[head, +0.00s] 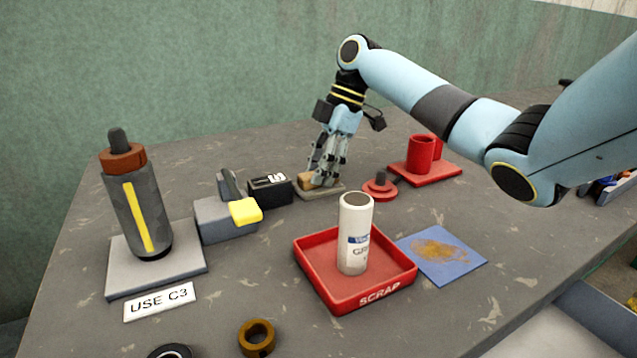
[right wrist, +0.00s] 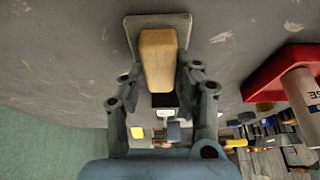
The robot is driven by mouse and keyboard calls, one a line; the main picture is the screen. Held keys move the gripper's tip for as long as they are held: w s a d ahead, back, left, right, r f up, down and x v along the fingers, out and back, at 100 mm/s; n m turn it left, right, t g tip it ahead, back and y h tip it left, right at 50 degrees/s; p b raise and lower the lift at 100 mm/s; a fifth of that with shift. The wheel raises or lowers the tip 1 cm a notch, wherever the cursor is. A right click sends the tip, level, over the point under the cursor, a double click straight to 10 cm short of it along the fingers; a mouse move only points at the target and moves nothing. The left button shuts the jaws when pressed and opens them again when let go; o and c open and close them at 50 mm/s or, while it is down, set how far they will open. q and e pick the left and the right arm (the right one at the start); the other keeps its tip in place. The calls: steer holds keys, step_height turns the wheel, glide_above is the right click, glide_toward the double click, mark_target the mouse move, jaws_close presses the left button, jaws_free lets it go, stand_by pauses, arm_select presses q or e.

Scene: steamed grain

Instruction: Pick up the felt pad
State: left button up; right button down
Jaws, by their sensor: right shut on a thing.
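The felt pad appears to be the tan block (head: 307,181) with a flat grey base (head: 331,190), near the back middle of the table. I cannot tell whether block and base are one piece. In the right wrist view the tan block (right wrist: 158,55) lies between the fingers, over the grey base (right wrist: 133,30). My right gripper (head: 322,180) points down and is shut on the tan block; its fingers hide part of it. No gap between base and table can be made out. My left gripper is not in view.
A black labelled box (head: 270,190) is close left of the gripper; a red knob-like piece (head: 380,187) is close right. A red SCRAP tray (head: 313,268) with a white can (head: 355,245) stands in front. A stained blue cloth (head: 467,262) lies right of it. A red cup (head: 420,154) stands behind right.

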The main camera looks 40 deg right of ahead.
mark_target(310, 174)
steer(key=shift+r, duration=0.1)
steer(key=shift+r, duration=0.6)
step_height(310, 174, up, 3)
steer(key=shift+f, duration=0.2)
steer(key=s+d+r+p, duration=0.1)
steer(key=s+d+r, duration=0.6)
steer(key=s+d, duration=0.1)
steer(key=shift+d, duration=0.25)
